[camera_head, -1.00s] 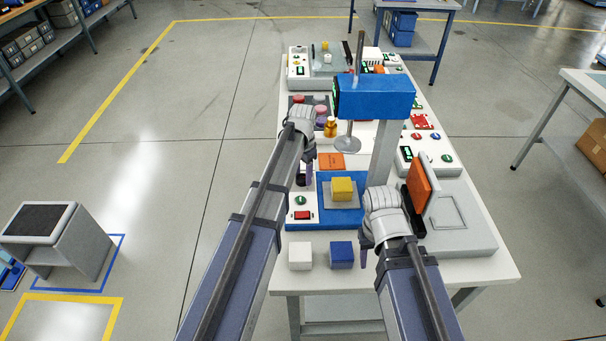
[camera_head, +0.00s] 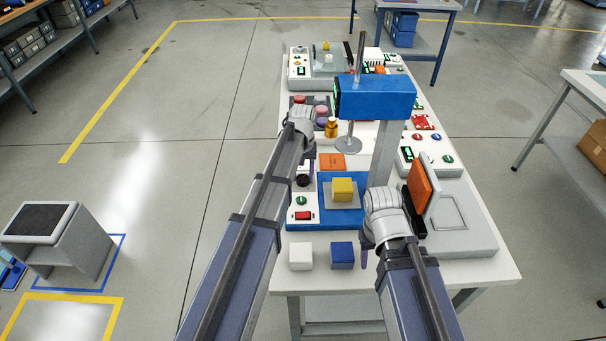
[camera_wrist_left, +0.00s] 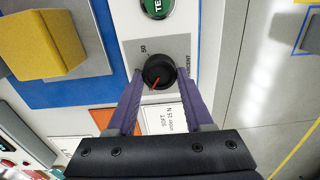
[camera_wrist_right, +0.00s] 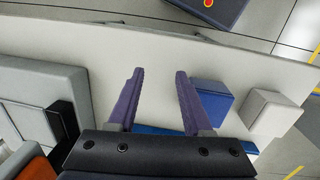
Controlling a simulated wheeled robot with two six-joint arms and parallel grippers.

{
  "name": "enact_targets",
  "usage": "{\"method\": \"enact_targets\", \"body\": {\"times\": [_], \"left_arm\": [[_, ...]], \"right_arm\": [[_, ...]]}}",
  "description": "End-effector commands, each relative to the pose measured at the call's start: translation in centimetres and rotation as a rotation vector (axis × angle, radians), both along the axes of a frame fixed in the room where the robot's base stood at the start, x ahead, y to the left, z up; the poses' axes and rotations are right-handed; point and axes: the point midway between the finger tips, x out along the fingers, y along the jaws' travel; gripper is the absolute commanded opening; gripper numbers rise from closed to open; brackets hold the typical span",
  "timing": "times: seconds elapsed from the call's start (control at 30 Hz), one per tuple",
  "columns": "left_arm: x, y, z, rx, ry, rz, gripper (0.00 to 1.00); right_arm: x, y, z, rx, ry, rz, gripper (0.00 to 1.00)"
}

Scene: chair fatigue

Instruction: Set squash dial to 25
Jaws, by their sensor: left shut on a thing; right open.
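The squash dial (camera_wrist_left: 160,71) is a round black knob with a red pointer line, on a grey plate of the blue press's white panel. In the left wrist view the line slants toward the lower left; a "50" mark sits up and left of the knob. The dial also shows in the head view (camera_head: 303,180). My left gripper (camera_wrist_left: 161,73) is shut on the dial, one finger on each side. It also shows in the head view (camera_head: 309,168). My right gripper (camera_wrist_right: 157,72) is open and empty above the table's front, near the blue cube (camera_wrist_right: 213,102).
The blue press (camera_head: 375,97) stands over a yellow block (camera_head: 342,189). A green button (camera_head: 301,201) and red switch (camera_head: 303,216) lie in front of the dial. A white cube (camera_head: 301,256) is at the table's front left. An orange-padded hinged plate (camera_head: 420,187) stands at right.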

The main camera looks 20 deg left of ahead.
Motion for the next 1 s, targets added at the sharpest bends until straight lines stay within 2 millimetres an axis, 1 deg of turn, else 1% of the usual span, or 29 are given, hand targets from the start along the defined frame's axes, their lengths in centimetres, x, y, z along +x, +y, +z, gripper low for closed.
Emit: {"method": "enact_targets", "body": {"times": [0.3,0.8,0.83,1.0], "left_arm": [[-0.01,0.05,0.00,0.000,0.000,0.090,0.00],[-0.01,0.05,0.00,0.000,0.000,0.105,0.00],[-0.01,0.05,0.00,0.000,0.000,0.105,0.55],[-0.01,0.05,0.00,0.000,0.000,0.104,0.74]], "right_arm": [[0.00,0.00,0.00,0.000,0.000,0.000,0.50],[0.00,0.00,0.00,0.000,0.000,0.000,0.50],[0.00,0.00,0.00,0.000,0.000,0.000,0.50],[0.00,0.00,0.00,0.000,0.000,0.000,0.50]]}}
